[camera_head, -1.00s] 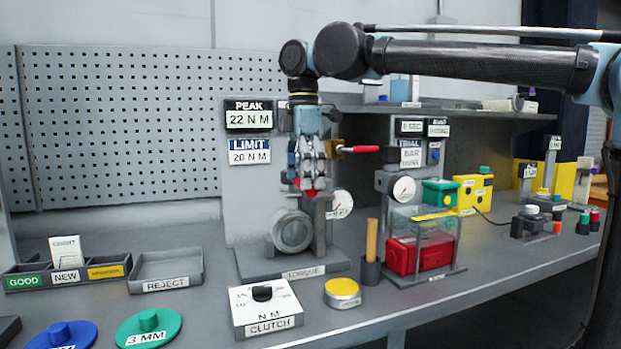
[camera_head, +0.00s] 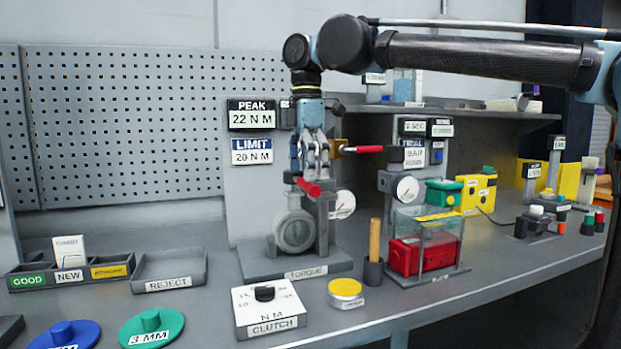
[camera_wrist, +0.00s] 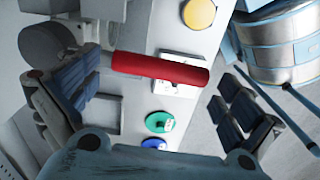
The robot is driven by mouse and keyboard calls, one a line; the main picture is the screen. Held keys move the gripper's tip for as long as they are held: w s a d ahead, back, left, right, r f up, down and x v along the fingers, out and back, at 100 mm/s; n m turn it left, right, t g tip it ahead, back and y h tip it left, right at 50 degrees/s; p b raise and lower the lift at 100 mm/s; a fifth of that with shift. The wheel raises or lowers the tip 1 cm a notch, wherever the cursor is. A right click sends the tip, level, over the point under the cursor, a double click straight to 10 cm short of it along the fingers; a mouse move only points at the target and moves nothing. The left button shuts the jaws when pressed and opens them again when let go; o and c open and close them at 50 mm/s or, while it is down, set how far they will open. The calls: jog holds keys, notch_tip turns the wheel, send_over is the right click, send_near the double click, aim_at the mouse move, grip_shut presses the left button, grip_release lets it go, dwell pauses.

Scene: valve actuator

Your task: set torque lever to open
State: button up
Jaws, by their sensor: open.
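In the wrist view the red handle (camera_wrist: 160,68) lies between my two spread finger pads, with visible gaps on both sides. My gripper is open and holds nothing. A second red handle (camera_head: 361,149) sticks out to the right, higher on the stand. The levers' pivots are partly hidden behind my gripper.
Displays read PEAK 22 N M (camera_head: 251,114) and LIMIT 20 N M (camera_head: 252,151). A clutch box (camera_head: 268,308), yellow button (camera_head: 345,288) and wooden-handled tool (camera_head: 375,240) stand in front. A clear-covered red unit (camera_head: 424,253) is right. Sorting trays (camera_head: 168,271) are left.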

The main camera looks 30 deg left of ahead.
notch_tip(320, 180, up, 11)
dwell(0.4)
jog(key=shift+w+f, duration=0.1)
jog(key=shift+f, duration=0.05)
